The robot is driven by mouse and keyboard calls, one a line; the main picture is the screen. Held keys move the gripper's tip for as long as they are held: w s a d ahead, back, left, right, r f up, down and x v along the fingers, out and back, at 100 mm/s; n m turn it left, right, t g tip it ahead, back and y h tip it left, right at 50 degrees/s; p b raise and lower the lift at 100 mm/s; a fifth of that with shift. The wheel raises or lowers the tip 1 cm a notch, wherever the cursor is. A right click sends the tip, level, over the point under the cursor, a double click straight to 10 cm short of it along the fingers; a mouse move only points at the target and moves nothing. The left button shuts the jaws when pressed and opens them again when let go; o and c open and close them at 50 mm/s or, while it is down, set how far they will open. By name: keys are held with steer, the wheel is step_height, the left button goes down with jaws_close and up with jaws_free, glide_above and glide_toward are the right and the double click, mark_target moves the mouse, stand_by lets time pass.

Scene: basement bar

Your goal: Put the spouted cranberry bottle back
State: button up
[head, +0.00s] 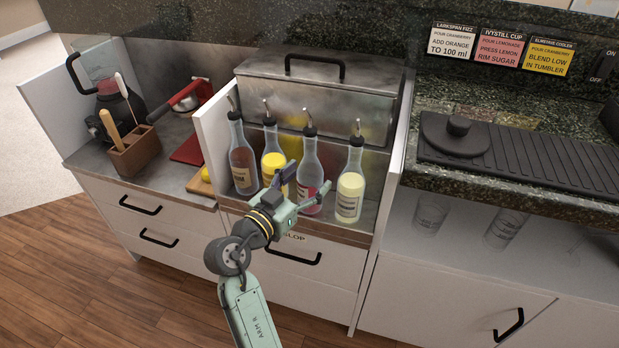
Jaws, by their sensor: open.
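Four spouted bottles stand upright in a row in the steel bottle well. The third from the left, with red-pink liquid (309,160), looks like the cranberry bottle, though its label is too small to read. My gripper (309,176) is open at this bottle, with one finger to its left and one to its right in the picture. I cannot tell whether the fingers touch it. The gripper hides part of the bottle's lower body. The others are a dark brown-red bottle (241,158), a yellow bottle (273,158) and a pale yellow bottle (350,184).
White side panels (213,137) flank the well, and a lidded steel bin (318,92) stands behind. A wooden utensil holder (136,152) and a red board (188,150) are left. A granite counter with a black ribbed mat (540,168) is right, glasses (430,214) below.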

steer(key=b+v, duration=0.1)
steer(key=v, duration=0.5)
